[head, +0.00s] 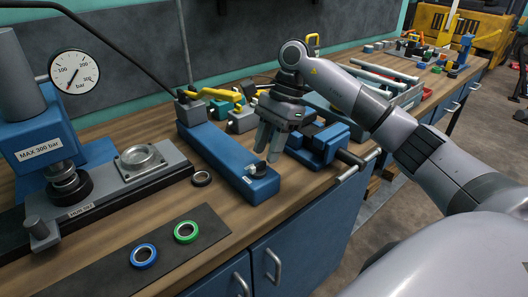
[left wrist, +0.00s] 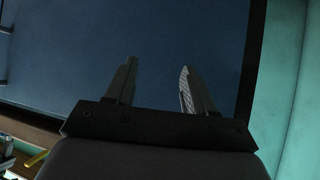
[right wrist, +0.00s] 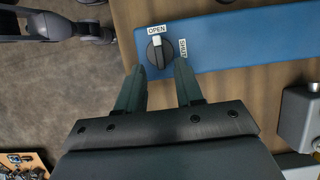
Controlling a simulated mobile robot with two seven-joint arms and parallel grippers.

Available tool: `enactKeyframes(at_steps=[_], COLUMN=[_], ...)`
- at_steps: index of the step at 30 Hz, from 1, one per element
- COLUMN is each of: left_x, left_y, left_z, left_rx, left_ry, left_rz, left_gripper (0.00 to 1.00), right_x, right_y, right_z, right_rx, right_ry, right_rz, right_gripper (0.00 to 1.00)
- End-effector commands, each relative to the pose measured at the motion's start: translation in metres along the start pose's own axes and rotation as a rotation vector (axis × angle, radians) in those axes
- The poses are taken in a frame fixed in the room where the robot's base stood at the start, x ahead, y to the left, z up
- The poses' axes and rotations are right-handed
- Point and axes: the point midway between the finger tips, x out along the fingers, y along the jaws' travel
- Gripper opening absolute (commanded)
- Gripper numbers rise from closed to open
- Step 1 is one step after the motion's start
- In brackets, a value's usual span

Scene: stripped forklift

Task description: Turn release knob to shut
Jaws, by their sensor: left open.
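The release knob (right wrist: 160,55) is a round black knob with a pale pointer mark, on the end of a long blue pump body (right wrist: 225,40). In the right wrist view its pale mark points up at the OPEN label (right wrist: 157,29); the SHUT label (right wrist: 183,48) is to its right. In the head view the pump (head: 220,155) lies on the bench. My right gripper (head: 269,154) is open above the pump's knob end, its fingers pointing down. In the right wrist view the gripper (right wrist: 160,68) has its tips either side of the knob; I cannot tell if they touch. My left gripper (left wrist: 158,66) is open and empty.
A press with a gauge (head: 74,71) stands at the left. A dark mat (head: 125,250) with blue and green rings lies in front. A blue vise (head: 318,143) is close to the right of my right gripper. My left gripper faces a dark panel (left wrist: 60,55).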

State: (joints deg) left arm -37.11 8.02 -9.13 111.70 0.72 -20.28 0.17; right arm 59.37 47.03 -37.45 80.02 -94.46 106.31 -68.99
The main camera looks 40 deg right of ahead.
Motion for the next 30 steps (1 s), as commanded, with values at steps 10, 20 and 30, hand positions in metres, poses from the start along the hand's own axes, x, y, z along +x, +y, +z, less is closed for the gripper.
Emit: enactKeyframes(at_steps=[10, 20, 30], left_x=[-0.002, -0.002, -0.001], left_y=[0.000, 0.000, 0.000], left_z=[-0.002, -0.001, 0.000], left_rx=[0.000, 0.000, 0.000], left_ry=[-0.001, -0.002, -0.002], left_rz=[0.000, 0.000, 0.000], left_gripper=[0.54, 0.54, 0.54], right_x=[0.022, 0.022, 0.022], right_y=[-0.001, -0.001, 0.001], right_z=[0.001, 0.001, 0.000], right_rx=[0.000, 0.000, 0.030], right_ry=[-0.002, -0.002, 0.000], right_rz=[-0.002, -0.002, -0.014], right_gripper=[0.36, 0.00, 0.00])
